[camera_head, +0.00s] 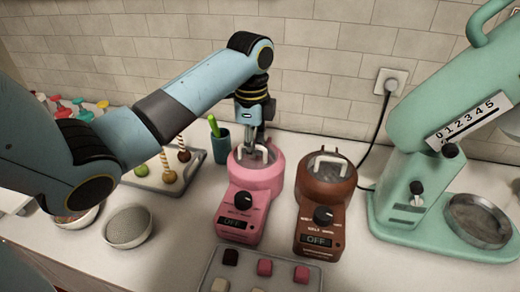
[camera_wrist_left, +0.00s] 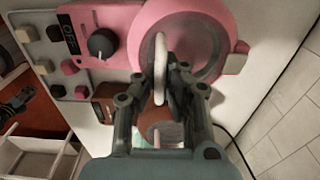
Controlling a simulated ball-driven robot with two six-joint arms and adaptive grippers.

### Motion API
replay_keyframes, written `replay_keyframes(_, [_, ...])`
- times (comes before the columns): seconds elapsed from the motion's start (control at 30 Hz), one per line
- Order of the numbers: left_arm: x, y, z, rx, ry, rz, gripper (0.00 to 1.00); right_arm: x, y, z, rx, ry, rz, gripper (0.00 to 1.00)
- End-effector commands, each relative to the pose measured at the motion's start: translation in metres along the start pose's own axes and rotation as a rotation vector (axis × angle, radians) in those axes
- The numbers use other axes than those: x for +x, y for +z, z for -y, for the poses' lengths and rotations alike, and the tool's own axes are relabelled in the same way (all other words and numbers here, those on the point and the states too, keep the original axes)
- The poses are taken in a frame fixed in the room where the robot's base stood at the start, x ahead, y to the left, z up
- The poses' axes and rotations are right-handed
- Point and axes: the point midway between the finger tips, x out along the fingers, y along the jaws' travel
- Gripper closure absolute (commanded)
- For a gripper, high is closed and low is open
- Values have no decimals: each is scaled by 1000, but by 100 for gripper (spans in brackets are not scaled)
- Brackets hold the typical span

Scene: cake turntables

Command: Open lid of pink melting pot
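The pink melting pot (camera_head: 244,205) stands on the white counter, with a dial and a display reading OFF on its front. Its round lid (camera_head: 243,158) sits on top and has a pale loop handle. My left gripper (camera_head: 256,148) points down over this lid. In the left wrist view the fingers (camera_wrist_left: 167,85) come in from both sides of the white handle (camera_wrist_left: 160,65) and look closed on it. The pink pot (camera_wrist_left: 190,15) fills the top of that view. The gripper's wrist partly hides the lid's back.
A brown melting pot (camera_head: 321,205) with its own handled lid stands close on the right. A green mixer or scale (camera_head: 405,200) is farther right. A teal cup (camera_head: 221,147), a treat tray (camera_head: 150,180), a bowl (camera_head: 129,228) and a chocolate tray (camera_head: 255,256) surround the pink pot.

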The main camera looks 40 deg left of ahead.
Motion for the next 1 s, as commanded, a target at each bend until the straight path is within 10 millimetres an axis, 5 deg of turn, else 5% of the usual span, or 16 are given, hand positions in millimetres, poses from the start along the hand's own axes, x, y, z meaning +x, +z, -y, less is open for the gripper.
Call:
replay_keyframes(0.37, [-1,0,0,0,-1,0,100,-1,0,0,0,0,-1,60])
replay_keyframes(1.0, [-31,0,22,0,-3,-1,100,-18,-3,-5,-2,4,-1,60])
